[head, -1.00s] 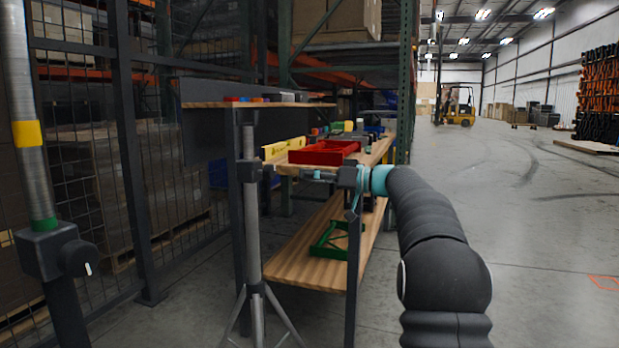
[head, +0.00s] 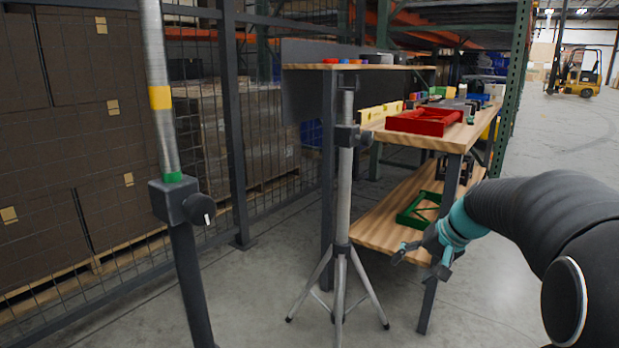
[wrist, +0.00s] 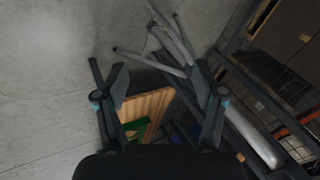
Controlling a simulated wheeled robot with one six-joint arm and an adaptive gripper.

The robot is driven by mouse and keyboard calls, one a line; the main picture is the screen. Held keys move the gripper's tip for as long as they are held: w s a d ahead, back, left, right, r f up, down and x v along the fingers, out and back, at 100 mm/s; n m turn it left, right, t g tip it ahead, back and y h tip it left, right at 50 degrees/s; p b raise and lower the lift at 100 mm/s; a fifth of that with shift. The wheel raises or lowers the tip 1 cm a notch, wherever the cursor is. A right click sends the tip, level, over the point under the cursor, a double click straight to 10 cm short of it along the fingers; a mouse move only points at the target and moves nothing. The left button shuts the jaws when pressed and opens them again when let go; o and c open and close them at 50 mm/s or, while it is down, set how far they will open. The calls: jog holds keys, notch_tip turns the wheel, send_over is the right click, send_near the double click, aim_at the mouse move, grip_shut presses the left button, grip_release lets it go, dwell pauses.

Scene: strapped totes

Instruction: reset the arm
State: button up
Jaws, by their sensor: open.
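My gripper (head: 421,262) is open and empty. In the head view it hangs in front of the workbench, near the front end of the wooden lower shelf (head: 385,228). A red tote (head: 425,122) sits on the bench top above my gripper.
A tripod stand (head: 342,205) is left of my gripper, its legs spread on the floor. A second pole with a dark clamp (head: 180,200) stands further left before the mesh fence. A yellow forklift (head: 580,75) is far back.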

jog(key=s+a+r+n+h+p, duration=0.1)
jog(key=s+a+r+p, duration=0.1)
jog(key=s, duration=0.7)
jog(key=s+a+r+n+h+p, duration=0.1)
jog(key=s+a+r+h+p, duration=0.1)
jog(key=s, duration=0.7)
jog(key=s+a+r+n+t+h+p, duration=0.1)
jog(key=s+a+r+n+p, duration=0.1)
jog(key=s, duration=0.7)
jog(key=shift+s+a+r+p, duration=0.15)
jog(key=shift+a+r+p, duration=0.2)
jog(key=shift+p, duration=0.4)
